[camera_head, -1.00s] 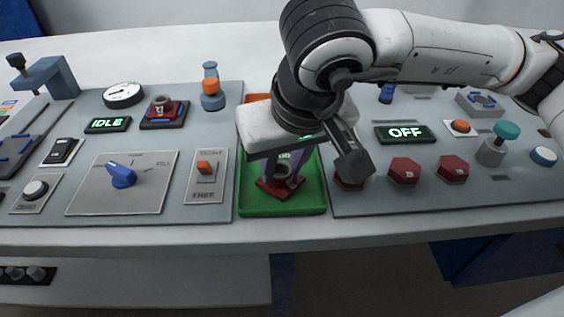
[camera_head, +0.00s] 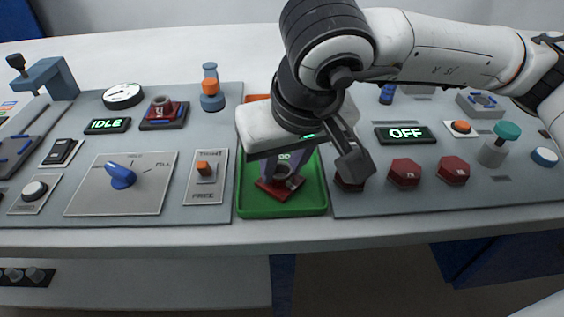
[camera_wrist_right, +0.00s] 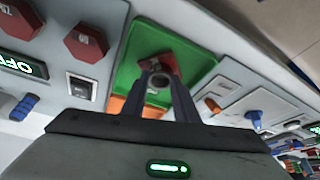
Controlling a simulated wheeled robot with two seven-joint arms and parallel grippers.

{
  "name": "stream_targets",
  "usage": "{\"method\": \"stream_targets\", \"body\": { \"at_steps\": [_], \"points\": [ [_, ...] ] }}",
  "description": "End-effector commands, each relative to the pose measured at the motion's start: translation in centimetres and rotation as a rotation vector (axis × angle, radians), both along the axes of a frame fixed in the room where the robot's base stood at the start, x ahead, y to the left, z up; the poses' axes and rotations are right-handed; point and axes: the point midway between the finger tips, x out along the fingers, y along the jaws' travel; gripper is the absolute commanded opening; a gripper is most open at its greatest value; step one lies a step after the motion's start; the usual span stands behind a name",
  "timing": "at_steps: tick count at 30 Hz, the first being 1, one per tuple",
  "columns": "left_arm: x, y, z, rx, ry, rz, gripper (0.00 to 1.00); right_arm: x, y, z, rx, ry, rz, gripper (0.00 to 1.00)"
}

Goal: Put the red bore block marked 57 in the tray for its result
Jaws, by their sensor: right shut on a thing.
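The red bore block (camera_head: 268,187) is a red plate with a grey round bore. It is in or just above the front part of the green tray (camera_head: 243,205); I cannot tell whether it touches the floor. My right gripper (camera_head: 284,168) reaches down over the tray and is shut on the block. In the right wrist view the gripper (camera_wrist_right: 158,80) has its fingers on either side of the bore, with the red plate (camera_wrist_right: 170,58) beyond and the green tray (camera_wrist_right: 128,75) around it. No marking on the block is readable. My left gripper is not in view.
An orange tray (camera_head: 257,97) lies behind the green one, mostly hidden by my arm. Several red hexagonal pieces (camera_head: 404,172) lie to the right, near the OFF display (camera_head: 404,133). A red part on a dark fixture (camera_head: 163,110), the IDLE display (camera_head: 107,125) and a blue knob (camera_head: 121,176) are left.

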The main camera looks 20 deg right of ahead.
Motion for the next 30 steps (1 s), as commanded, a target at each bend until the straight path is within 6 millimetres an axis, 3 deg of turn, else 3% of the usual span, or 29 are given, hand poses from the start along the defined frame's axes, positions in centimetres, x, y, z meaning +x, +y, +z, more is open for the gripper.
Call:
{"method": "stream_targets", "body": {
  "at_steps": [5, 6, 9, 15, 18, 30],
  "points": [
    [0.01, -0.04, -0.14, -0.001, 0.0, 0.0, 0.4, -0.13, 0.02, -0.27, -0.001, 0.006, 0.002, 0.0],
    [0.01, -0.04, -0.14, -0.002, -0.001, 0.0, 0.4, -0.13, 0.02, -0.27, -0.001, 0.006, 0.002, 0.34],
    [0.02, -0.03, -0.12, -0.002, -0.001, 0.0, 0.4, -0.11, 0.02, -0.24, -0.001, 0.005, 0.002, 0.49],
    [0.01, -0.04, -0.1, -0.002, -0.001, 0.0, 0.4, -0.06, 0.01, -0.16, 0.0, 0.003, 0.001, 0.49],
    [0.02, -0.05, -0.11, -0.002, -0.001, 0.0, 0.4, -0.09, 0.0, -0.2, -0.001, 0.004, 0.001, 0.64],
    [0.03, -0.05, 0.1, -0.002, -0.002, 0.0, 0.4, -0.03, 0.0, 0.29, 0.0, 0.002, 0.0, 0.64]
  ]
}}
